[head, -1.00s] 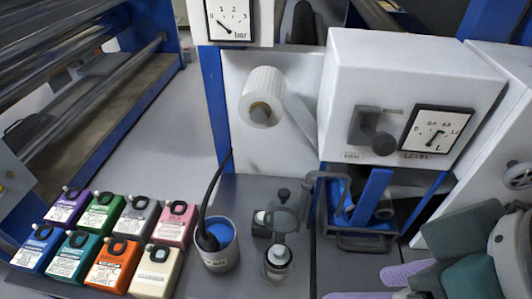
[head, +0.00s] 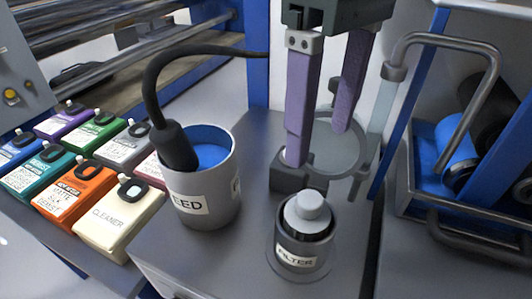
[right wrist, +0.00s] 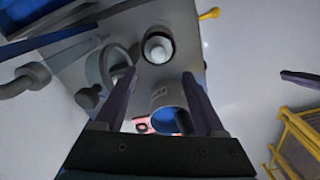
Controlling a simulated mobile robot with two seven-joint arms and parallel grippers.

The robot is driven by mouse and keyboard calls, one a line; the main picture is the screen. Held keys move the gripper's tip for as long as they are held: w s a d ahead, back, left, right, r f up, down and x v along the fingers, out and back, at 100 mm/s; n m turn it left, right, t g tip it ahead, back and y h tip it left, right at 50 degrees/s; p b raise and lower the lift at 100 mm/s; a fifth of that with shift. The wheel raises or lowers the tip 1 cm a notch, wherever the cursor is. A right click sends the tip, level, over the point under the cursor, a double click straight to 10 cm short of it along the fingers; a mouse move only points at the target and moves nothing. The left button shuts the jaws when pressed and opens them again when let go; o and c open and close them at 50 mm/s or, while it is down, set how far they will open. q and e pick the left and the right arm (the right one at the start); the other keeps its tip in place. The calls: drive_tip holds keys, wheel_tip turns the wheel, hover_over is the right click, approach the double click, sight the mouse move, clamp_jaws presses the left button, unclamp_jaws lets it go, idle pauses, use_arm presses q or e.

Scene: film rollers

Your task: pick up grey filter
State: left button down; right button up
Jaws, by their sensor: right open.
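The grey filter (head: 309,207) has a light grey knobbed top and sits upright in a dark grey cup labelled FILTER (head: 297,262) on the grey bench. It also shows in the right wrist view (right wrist: 158,47), just beyond my fingertips. My right gripper (head: 321,147) is open, with its two purple fingers pointing down. It is above and behind the filter in the head view, with nothing between the fingers. In the right wrist view the right gripper (right wrist: 159,74) has its fingers spread wide. My left gripper does not show.
A grey FEED pot (head: 207,213) with blue ink and a black hose stands left of the filter. A grey ring clamp (head: 338,152) stands behind it, close to my fingers. A tray with a blue roller (head: 457,148) is at right. Several coloured cartridges (head: 118,222) line the left.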

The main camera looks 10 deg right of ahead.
sight(310, 198)
drive_tip(key=shift+w+d+f, duration=0.1)
drive_tip(key=shift+w+f, duration=0.05)
drive_tip(key=shift+f, duration=0.3)
wheel_tip(310, 198, down, 9)
drive_tip(key=shift+f+b, duration=0.1)
drive_tip(key=shift+b, duration=0.5)
drive_tip(key=shift+c, duration=0.3)
clamp_jaws()
idle(0.5)
